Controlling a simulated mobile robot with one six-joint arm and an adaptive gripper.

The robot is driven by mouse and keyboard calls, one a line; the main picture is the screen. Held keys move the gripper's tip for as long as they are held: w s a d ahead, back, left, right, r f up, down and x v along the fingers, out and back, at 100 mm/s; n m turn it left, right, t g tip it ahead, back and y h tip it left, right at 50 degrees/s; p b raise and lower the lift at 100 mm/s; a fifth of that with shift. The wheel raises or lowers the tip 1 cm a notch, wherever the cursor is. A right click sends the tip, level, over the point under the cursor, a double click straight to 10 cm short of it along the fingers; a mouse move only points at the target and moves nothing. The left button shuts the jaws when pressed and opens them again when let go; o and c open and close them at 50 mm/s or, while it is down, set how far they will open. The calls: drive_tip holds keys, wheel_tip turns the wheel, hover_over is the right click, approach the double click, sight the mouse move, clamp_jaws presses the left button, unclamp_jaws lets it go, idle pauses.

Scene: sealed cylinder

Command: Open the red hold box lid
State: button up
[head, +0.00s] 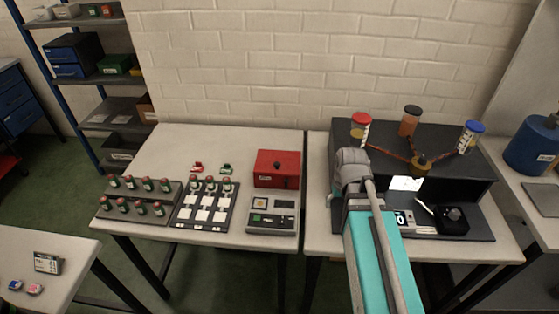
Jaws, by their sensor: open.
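The red hold box (277,171) stands at the back right of the middle table, near the wall. Its lid (268,157) looks closed, with a small dark knob on it. My arm reaches in from the bottom right. My gripper (337,196) is at the arm's far end, over the left edge of the right-hand table. It is to the right of the red box, apart from it, and open. Its fingers are small and partly hidden by my wrist. I see nothing held in it.
In front of the box sits a grey device (272,212) with a display. Left of it are a dark tray with white squares (205,208) and a rack of red-capped vials (138,200). A black stand (450,160) with coloured-lid jars is beside my arm. The middle table's back left is clear.

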drive_tip(key=w+a+r+n+t+y+p, duration=0.15)
drive_tip(key=w+a+r+n+p, duration=0.3)
drive_tip(key=w+a, duration=0.55)
wheel_tip(320, 180, up, 4)
drive_tip(key=n+t+y+p, duration=0.1)
drive_tip(key=n+p, duration=0.1)
drive_tip(key=n, duration=0.1)
hover_over(277, 164)
drive_tip(key=s+d, duration=0.4)
drive_tip(key=shift+a+f+b, duration=0.1)
drive_tip(key=shift+f+b, duration=0.05)
drive_tip(key=shift+b, duration=0.15)
drive_tip(key=shift+w+f+m, duration=0.1)
drive_tip(key=shift+f+m, duration=0.15)
drive_tip(key=b+x, duration=1.2)
drive_tip(key=x, duration=0.1)
drive_tip(key=shift+w+a+f+b, duration=0.1)
drive_tip(key=shift+w+a+b, duration=0.1)
drive_tip(key=shift+b, duration=0.2)
clamp_jaws()
